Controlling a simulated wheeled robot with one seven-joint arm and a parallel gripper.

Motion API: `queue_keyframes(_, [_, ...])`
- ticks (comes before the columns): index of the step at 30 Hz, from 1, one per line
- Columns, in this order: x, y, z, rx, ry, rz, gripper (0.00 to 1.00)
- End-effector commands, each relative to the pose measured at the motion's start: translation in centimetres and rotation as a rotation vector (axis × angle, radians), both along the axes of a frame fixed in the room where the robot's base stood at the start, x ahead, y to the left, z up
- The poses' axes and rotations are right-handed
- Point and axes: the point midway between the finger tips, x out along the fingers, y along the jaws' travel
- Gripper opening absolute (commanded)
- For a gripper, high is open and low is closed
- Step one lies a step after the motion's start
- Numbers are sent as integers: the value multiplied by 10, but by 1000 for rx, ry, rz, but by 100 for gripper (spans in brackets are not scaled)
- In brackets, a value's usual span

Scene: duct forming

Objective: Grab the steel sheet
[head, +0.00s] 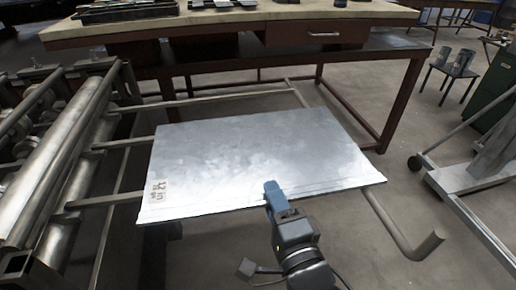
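The steel sheet (245,150) is a flat, shiny grey plate with a small printed label near its left front corner. It lies level across metal support bars in the middle of the head view. My gripper (271,188) is at the sheet's front edge, right of the edge's middle. Its blue finger overlaps the top of the sheet near that edge. Whether a second finger is under the sheet is hidden, and I cannot tell if the fingers touch or clamp it.
A roller machine (60,170) stands at the left, beside the sheet. A workbench (230,30) with a drawer and tools is behind it. A bent metal bar (405,235) sticks out at the front right. A wheeled metal frame (470,180) and a green cabinet (495,95) are at the right.

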Motion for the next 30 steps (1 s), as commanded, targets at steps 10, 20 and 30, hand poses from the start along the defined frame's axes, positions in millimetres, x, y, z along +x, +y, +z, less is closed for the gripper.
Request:
queue_keyframes(10, [25,8,0,-1,0,-1,33])
queue_keyframes(20, [24,8,0,0,0,-1,16])
queue_keyframes(30, [24,8,0,0,0,-1,0])
